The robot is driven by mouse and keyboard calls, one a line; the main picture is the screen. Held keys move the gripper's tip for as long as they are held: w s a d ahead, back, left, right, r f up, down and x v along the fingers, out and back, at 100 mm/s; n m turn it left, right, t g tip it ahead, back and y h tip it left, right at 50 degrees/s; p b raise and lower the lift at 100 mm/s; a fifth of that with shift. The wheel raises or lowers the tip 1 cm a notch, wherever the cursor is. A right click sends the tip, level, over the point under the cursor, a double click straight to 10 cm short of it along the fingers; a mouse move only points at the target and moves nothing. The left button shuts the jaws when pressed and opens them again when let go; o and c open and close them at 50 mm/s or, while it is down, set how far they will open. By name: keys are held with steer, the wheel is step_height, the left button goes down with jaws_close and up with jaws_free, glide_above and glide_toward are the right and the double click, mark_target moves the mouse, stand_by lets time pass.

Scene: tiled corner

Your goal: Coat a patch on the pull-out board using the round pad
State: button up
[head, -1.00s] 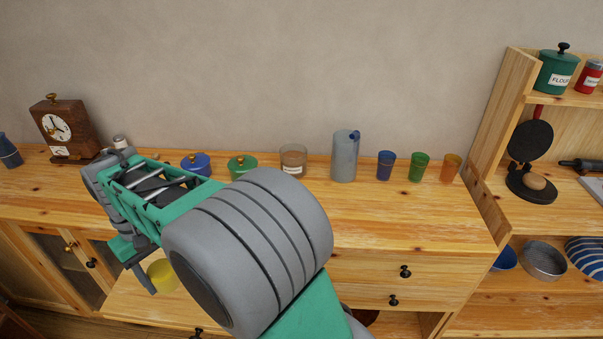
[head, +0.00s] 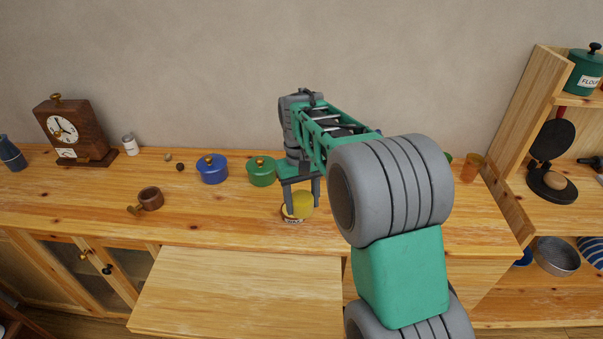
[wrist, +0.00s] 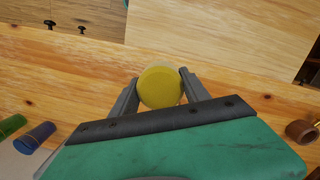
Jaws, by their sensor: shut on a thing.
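The round yellow pad (head: 302,204) is between the two fingers of my gripper (head: 301,197), which is shut on it. In the wrist view the pad (wrist: 160,87) shows as a yellow disc between the fingertips. It is over a low tin (head: 293,218) with a label that seems to read WAX, on the counter. I cannot tell whether pad and tin touch. The pull-out board (head: 235,290) sticks out below the counter edge, bare and pale, to the front left of my gripper. It also shows in the wrist view (wrist: 210,30). No coated patch can be made out on it.
Behind my gripper stands a green lidded pot (head: 262,172), with a blue pot (head: 212,170) to its left. A small brown wooden cup (head: 150,198), a clock (head: 75,130) and a white jar (head: 130,145) stand farther left. My arm hides part of the right counter.

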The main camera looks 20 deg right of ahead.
steer(key=w+f+n+p, duration=0.2)
steer(key=w+p, duration=0.2)
steer(key=w, duration=0.6)
step_height(320, 180, down, 7)
steer(key=b, duration=0.5)
steer(key=shift+w+r, duration=0.1)
steer(key=shift+f, duration=0.6)
stand_by(1.0)
step_height(320, 180, up, 7)
steer(key=p, duration=0.4)
stand_by(0.3)
steer(key=shift+m, duration=0.3)
